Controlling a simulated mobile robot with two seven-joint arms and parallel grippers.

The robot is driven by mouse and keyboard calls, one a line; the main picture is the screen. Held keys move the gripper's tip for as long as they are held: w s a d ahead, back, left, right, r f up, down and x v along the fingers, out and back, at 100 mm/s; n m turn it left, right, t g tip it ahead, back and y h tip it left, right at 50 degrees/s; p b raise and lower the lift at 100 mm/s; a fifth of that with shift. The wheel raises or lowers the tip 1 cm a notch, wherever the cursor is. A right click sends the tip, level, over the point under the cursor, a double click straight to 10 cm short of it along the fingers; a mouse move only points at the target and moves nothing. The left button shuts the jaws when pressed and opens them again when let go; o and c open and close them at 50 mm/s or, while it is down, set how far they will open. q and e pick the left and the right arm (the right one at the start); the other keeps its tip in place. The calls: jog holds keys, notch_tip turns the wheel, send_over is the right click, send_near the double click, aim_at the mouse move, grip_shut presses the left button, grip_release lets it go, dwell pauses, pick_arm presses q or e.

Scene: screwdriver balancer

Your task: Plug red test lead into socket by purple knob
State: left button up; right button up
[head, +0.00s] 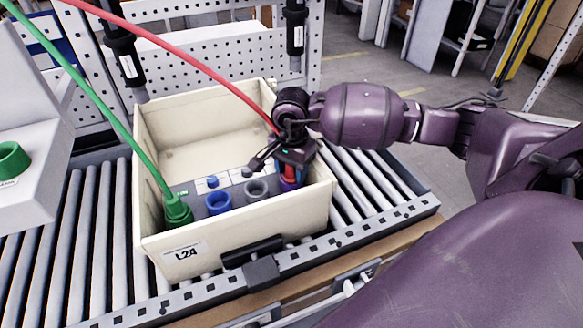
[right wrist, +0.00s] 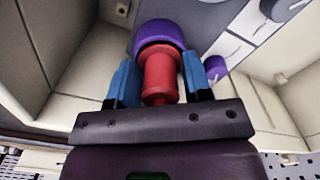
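The red test lead (head: 190,58) comes in from the upper left and runs down to my right gripper (head: 291,168). Its red plug (right wrist: 160,75) is between the blue fingers of my right gripper (right wrist: 162,85), which look closed against its sides. The plug's front end meets the purple ring of a socket (right wrist: 160,35); how deep it sits is hidden. The purple socket also shows in the head view (head: 288,185), under the gripper at the panel's right end. A purple knob (right wrist: 215,68) is beside it in the wrist view. My left gripper is out of view.
The panel lies in a cream crate (head: 290,222) labelled L24 on a roller conveyor (head: 95,240). A green lead's plug (head: 178,210) stands at the panel's left end. Blue (head: 218,202) and grey (head: 256,190) sockets lie between. The crate wall is close to my right gripper.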

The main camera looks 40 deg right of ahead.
jog(key=shift+o, duration=1.4)
notch_tip(320, 180, up, 4)
jog(key=shift+f, duration=0.15)
notch_tip(320, 180, up, 7)
jog(key=shift+f+p, duration=0.1)
jog(key=shift+p, duration=0.2)
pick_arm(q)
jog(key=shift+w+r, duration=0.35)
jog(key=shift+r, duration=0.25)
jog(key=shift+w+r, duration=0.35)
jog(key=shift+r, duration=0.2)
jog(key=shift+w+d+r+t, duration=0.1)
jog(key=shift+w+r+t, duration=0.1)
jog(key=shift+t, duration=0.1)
